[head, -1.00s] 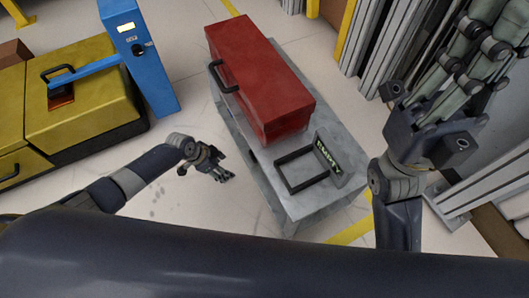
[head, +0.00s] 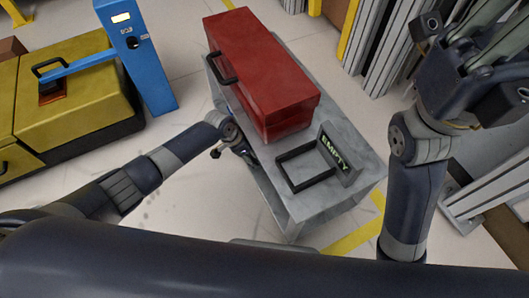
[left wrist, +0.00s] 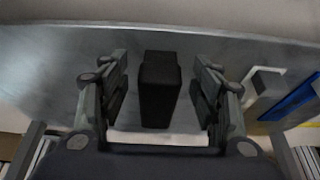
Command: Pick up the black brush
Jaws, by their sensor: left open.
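A black block-shaped object (left wrist: 159,90), which looks like the black brush, is in the left wrist view on a grey surface. My left gripper (left wrist: 162,72) is open, with one finger on each side of it and visible gaps between. A pale strip (left wrist: 158,138) shows below it; I cannot tell if it belongs to the brush. In the head view my left gripper (head: 238,150) is at the left side of the grey table (head: 305,205), its fingers partly hidden by the table edge. The brush is not visible there. My right gripper (head: 475,75) is raised at the right, partly cut off.
A red toolbox (head: 262,75) and a black frame with an "EMPTY" sign (head: 334,152) stand on the table. A yellow case (head: 75,100) and a blue post (head: 137,55) are at the left. Metal profiles (head: 378,50) stand at the right.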

